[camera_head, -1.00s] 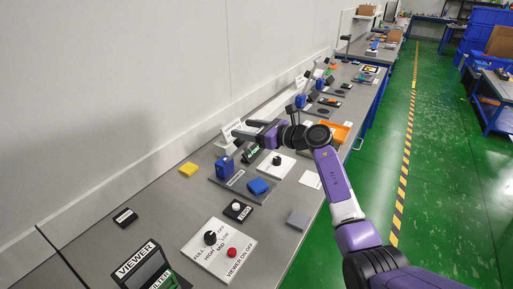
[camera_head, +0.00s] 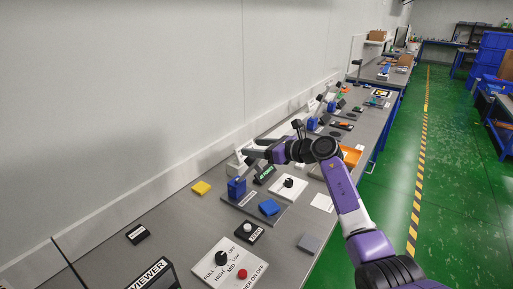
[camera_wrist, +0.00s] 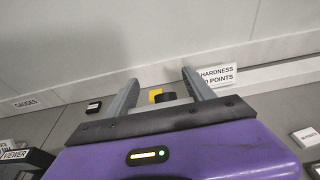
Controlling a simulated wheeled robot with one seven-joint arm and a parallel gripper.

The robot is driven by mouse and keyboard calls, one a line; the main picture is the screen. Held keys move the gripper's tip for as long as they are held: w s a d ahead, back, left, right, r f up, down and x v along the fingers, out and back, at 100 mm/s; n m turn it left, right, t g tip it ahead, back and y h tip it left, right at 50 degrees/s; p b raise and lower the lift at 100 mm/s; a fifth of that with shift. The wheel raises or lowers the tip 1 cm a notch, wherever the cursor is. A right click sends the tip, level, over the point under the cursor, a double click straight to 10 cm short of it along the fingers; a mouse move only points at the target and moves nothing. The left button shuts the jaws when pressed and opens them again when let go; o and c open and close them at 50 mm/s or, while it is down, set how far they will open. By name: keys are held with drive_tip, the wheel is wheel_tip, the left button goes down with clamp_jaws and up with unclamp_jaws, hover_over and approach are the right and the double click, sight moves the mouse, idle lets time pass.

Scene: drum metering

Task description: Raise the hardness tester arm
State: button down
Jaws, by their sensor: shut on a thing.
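The hardness tester stands on a grey plate on the bench, with a blue post (camera_head: 236,188) and a blue block (camera_head: 269,207) beside it. My gripper (camera_head: 252,156) is above and just behind the blue post in the head view. In the wrist view my gripper (camera_wrist: 159,82) has its two grey fingers around a dark round end (camera_wrist: 165,97), apparently the tester arm's handle. The fingers hide most of the arm, so its angle is hard to tell. A white sign (camera_wrist: 217,76) reading "HARDNESS" and "POINTS" stands behind, against the wall.
A yellow block (camera_head: 201,187) lies left of the tester. A white knob panel (camera_head: 287,190) and an orange tray (camera_head: 350,157) are to the right. A panel with a black knob and red button (camera_head: 242,274) is in front. The wall runs close behind.

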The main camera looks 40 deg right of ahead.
drive_tip(key=shift+a+f, duration=0.2)
drive_tip(key=shift+f, duration=0.45)
drive_tip(key=c, duration=0.6)
unclamp_jaws()
drive_tip(key=shift+o, duration=1.2)
drive_tip(key=shift+w, duration=0.1)
drive_tip(key=shift+d+r, duration=0.2)
drive_tip(key=shift+r, duration=0.15)
drive_tip(key=b+v, duration=0.1)
drive_tip(key=v, duration=0.6)
drive_tip(key=shift+s, duration=0.4)
